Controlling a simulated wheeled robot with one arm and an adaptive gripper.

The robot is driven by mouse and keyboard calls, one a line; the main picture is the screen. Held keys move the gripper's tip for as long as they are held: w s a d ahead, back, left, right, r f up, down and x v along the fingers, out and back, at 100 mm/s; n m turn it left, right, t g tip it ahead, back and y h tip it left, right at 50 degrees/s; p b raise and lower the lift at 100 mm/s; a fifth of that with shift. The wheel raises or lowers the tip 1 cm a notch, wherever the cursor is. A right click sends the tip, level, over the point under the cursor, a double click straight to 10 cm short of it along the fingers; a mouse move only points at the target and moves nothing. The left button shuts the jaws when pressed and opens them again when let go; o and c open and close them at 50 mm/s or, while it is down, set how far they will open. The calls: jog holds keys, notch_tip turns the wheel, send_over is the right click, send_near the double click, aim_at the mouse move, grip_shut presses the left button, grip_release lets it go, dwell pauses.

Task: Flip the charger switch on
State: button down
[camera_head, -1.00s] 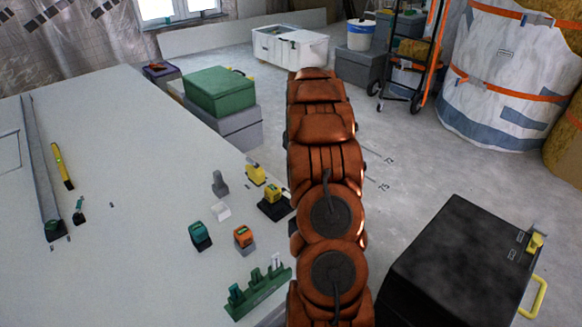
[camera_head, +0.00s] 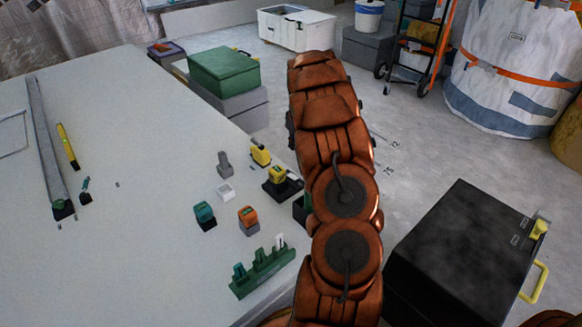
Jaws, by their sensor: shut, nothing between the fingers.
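A black unit with a yellow block on it (camera_head: 281,183) sits near the right edge of the white table; it looks like a charger with a battery. I cannot make out a switch on it. Left of it are an orange block on a grey base (camera_head: 249,220) and a teal and black block (camera_head: 204,215). A green rack with several upright pieces, one pale-topped (camera_head: 262,272), lies at the table's near right edge. A dark green thing (camera_head: 300,208) is partly hidden behind my brown arm. My gripper is not seen.
The white table (camera_head: 120,250) has a long grey rail (camera_head: 47,140) and a yellow tool (camera_head: 67,146) at left. Green and grey cases (camera_head: 224,71) stand beyond it.

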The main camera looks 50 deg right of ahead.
aim_at(290, 175)
jog(key=b+x, duration=0.1)
jog(key=x, duration=0.3)
jog(key=b+x, duration=0.1)
jog(key=x, duration=0.3)
jog(key=s+b+x, duration=0.1)
jog(key=x, duration=0.3)
jog(key=shift+f, duration=0.25)
jog(key=shift+s+f+b, duration=0.1)
jog(key=shift+f+b, duration=0.4)
jog(key=shift+f, duration=0.25)
jog(key=shift+w+a+r+p, duration=0.15)
jog(key=shift+w+a+p, duration=0.05)
jog(key=shift+p, duration=0.5)
